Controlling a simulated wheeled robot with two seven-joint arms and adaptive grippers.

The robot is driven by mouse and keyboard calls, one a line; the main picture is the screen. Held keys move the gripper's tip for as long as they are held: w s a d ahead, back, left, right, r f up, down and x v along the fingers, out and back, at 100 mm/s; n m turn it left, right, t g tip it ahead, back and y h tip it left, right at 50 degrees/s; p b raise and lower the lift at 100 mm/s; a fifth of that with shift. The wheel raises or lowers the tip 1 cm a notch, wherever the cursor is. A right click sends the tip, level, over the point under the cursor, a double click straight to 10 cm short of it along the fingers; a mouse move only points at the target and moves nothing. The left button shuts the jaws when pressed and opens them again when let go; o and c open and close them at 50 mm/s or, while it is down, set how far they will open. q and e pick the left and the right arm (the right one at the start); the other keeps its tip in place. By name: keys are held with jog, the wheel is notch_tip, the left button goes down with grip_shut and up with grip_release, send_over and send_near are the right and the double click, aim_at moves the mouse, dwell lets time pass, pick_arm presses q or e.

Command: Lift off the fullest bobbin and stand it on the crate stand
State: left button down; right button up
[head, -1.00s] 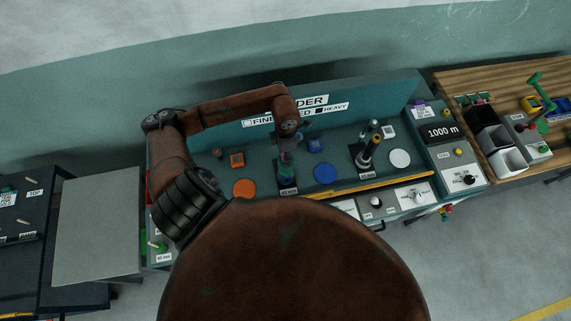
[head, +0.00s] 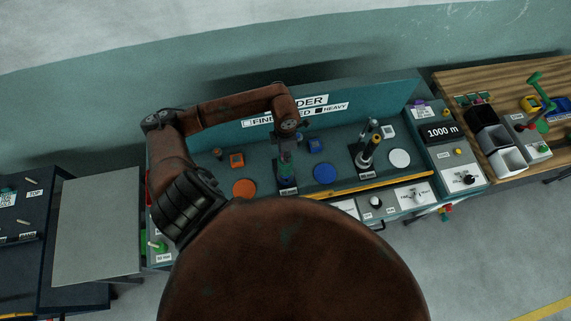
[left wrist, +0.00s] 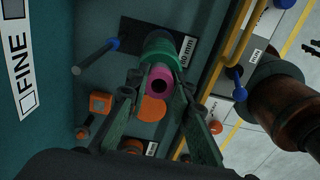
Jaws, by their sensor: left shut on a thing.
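My left gripper (head: 287,158) reaches down over a post station near the middle of the teal bench. In the left wrist view the gripper (left wrist: 157,82) is shut on a bobbin with a pink hollow end (left wrist: 157,83) and a green body (left wrist: 163,53). In the head view a bit of the green bobbin (head: 287,171) shows under the gripper. A second post station (head: 367,155) stands to the right. A grey flat-topped stand (head: 95,225) is at left; I cannot tell whether it is the crate stand.
Orange (head: 243,188), blue (head: 325,173) and white (head: 400,158) discs lie on the bench (head: 205,165). A yellow rail (head: 370,188) runs along its front. A display reading 1000 m (head: 441,132) and a wooden table (head: 500,80) are right. My arm hides the bench's front left.

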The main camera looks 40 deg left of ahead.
pick_arm(q)
jog(key=shift+r, duration=0.65)
notch_tip(320, 180, up, 9)
jog(key=p, duration=0.4)
dwell(1.3)
jog(key=shift+r, duration=0.15)
dwell(0.4)
jog(key=shift+r+p, duration=0.85)
jog(key=shift+r, duration=1.05)
